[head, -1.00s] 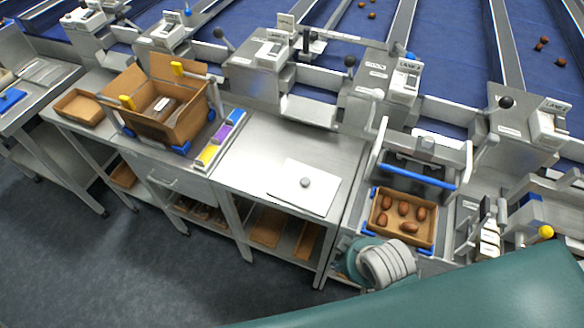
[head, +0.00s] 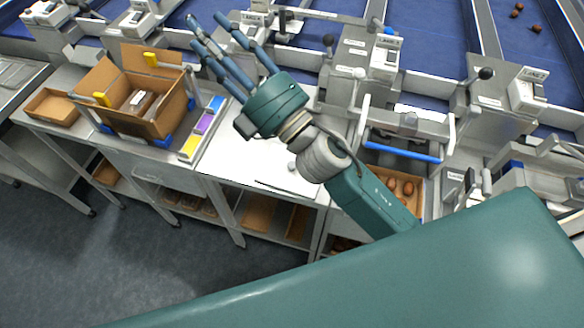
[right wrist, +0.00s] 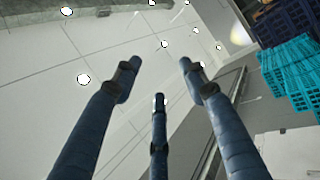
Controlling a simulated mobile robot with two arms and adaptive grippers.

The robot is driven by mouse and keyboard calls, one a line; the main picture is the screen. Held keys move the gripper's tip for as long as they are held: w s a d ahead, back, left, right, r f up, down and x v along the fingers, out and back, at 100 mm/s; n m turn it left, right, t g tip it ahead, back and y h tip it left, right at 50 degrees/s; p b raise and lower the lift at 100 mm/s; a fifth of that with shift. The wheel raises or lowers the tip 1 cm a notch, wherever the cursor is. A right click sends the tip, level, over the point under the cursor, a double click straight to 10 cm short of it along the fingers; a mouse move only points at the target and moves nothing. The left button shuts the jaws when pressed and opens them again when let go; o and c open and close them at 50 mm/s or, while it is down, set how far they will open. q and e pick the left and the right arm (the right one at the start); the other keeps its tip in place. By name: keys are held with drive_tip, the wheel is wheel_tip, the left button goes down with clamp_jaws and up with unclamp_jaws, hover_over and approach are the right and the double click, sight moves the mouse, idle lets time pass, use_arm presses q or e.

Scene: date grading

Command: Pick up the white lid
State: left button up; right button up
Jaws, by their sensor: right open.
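The white lid (head: 286,181) lies flat on the steel table in the head view, its near edge showing below my right wrist. Its small grey knob (head: 292,166) shows beside the wrist, and my arm covers much of the rest. My right gripper (head: 219,32) is raised above the table, beyond the lid, with its blue fingers spread, open and empty, pointing up and to the left. In the right wrist view the spread fingers (right wrist: 158,82) hold nothing and the lid does not show. My left gripper is not in view.
An open cardboard box (head: 150,117) stands at the left of the table, beside yellow, purple and blue blocks (head: 205,124). A tray of dates (head: 417,184) sits at the right, partly behind my arm. Lane machines (head: 361,70) line the back.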

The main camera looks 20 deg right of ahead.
drive_tip(key=s+a+n+g+y, duration=0.75)
drive_tip(key=a+n+g, duration=0.45)
drive_tip(key=n, duration=0.4)
drive_tip(key=n+g+h+p, duration=0.2)
drive_tip(key=n+g+h, duration=0.7)
drive_tip(key=h, duration=1.1)
hover_over(292, 165)
drive_tip(key=shift+n+t, duration=0.6)
drive_tip(key=shift+t, duration=0.1)
drive_tip(key=f, duration=3.2)
drive_tip(key=shift+s+f, duration=0.1)
drive_tip(key=shift+s, duration=0.1)
drive_tip(key=f+p, duration=0.1)
drive_tip(key=f, duration=0.1)
drive_tip(key=f+p, duration=0.2)
drive_tip(key=shift+w+f, duration=0.2)
drive_tip(key=shift+f, duration=0.6)
